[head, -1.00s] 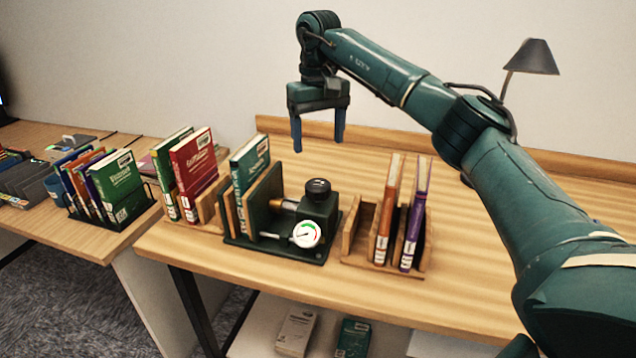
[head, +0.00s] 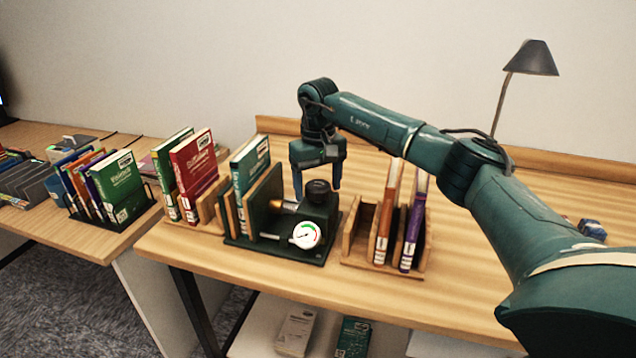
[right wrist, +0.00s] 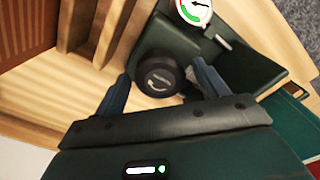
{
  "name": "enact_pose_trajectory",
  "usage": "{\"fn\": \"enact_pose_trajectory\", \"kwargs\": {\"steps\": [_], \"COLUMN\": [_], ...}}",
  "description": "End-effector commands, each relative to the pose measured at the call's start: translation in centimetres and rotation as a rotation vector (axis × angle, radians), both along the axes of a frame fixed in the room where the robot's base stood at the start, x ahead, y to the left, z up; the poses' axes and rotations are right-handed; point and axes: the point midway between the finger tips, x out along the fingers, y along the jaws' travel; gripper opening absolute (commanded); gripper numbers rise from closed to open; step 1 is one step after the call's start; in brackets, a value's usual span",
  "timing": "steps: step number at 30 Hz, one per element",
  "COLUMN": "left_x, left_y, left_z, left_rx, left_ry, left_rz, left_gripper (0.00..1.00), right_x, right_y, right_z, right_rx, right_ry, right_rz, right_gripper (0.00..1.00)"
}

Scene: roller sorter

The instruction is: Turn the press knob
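The press (head: 316,213) is a dark green block with a round black knob (head: 318,187) on top and a white dial gauge (head: 306,235) in front. A green book (head: 250,165) stands between plates at its left. My right gripper (head: 317,190) is over the press, its blue fingers pointing down at either side of the knob. In the right wrist view the knob (right wrist: 158,75) shows a curved arrow and lies between the open fingers (right wrist: 163,80), with gaps at both sides. My left gripper is out of view.
A wooden rack (head: 350,245) with two books stands right of the press. Red and green books (head: 195,165) stand to its left. A lamp (head: 530,58) stands at the back right. Table space behind the rack is clear.

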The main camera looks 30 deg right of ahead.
Motion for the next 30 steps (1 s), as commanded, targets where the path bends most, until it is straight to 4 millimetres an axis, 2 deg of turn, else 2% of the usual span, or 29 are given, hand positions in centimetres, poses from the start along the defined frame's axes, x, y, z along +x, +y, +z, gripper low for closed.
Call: {"fn": "enact_pose_trajectory", "kwargs": {"steps": [2,15,23,30], "left_x": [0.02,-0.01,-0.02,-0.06], "left_y": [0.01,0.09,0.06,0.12], "left_z": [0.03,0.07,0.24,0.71], "left_rx": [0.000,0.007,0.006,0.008], "left_ry": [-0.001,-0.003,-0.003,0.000], "left_rz": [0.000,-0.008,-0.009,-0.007], "left_gripper": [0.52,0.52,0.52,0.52], "right_x": [0.00,0.00,0.01,0.02], "right_y": [-0.02,-0.02,-0.02,-0.05], "right_z": [0.01,0.04,0.10,0.21], "right_rx": [0.000,0.000,0.000,-0.002], "right_ry": [0.000,0.000,0.000,0.001], "right_rz": [0.000,-0.001,-0.022,-0.133], "right_gripper": [0.66,0.30,0.29,0.29]}}
